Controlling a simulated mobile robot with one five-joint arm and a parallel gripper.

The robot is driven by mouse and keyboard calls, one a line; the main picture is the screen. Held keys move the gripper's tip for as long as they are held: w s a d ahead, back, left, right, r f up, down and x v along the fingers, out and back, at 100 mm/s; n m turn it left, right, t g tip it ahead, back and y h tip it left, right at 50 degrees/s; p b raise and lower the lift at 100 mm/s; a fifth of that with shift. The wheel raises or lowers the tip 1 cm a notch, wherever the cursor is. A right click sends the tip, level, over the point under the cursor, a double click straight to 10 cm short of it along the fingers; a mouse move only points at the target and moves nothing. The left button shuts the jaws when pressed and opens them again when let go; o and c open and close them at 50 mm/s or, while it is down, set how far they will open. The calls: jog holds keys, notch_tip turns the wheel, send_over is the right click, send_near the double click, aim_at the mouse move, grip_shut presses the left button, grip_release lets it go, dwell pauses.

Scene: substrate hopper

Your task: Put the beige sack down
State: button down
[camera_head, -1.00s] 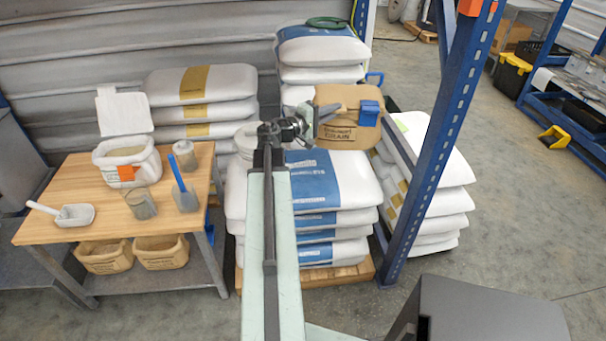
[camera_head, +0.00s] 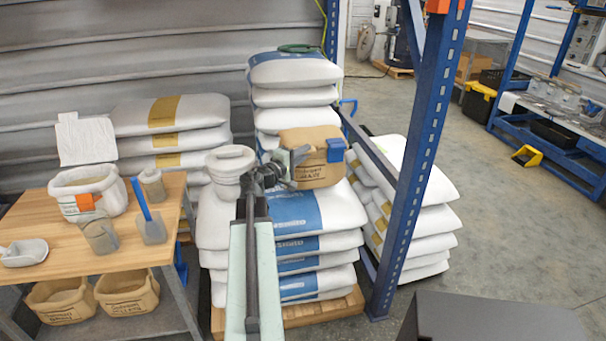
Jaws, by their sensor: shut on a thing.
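The beige sack (camera_head: 318,172) has dark print on its front and a blue clip on its right edge. My gripper (camera_head: 285,170) is shut on the sack's left side. The sack is over the top of the stack of white sacks with blue bands (camera_head: 325,208). I cannot tell whether its underside touches that stack. My gripper's fingers are partly hidden against the sack.
A wooden table (camera_head: 75,245) at left holds an open white sack, jars and scoops, with beige sacks on its lower shelf. A blue rack post (camera_head: 420,160) stands close right of the stack. Open floor lies at right.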

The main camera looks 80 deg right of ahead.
aim_at(313, 156)
notch_tip(313, 156, down, 4)
jog(key=b, duration=0.3)
jog(key=shift+b, duration=0.4)
jog(key=shift+r, duration=0.25)
jog(key=c, duration=1.9)
grip_release()
jog(key=shift+f, duration=0.15)
jog(key=o, duration=0.4)
jog(key=shift+o, duration=0.2)
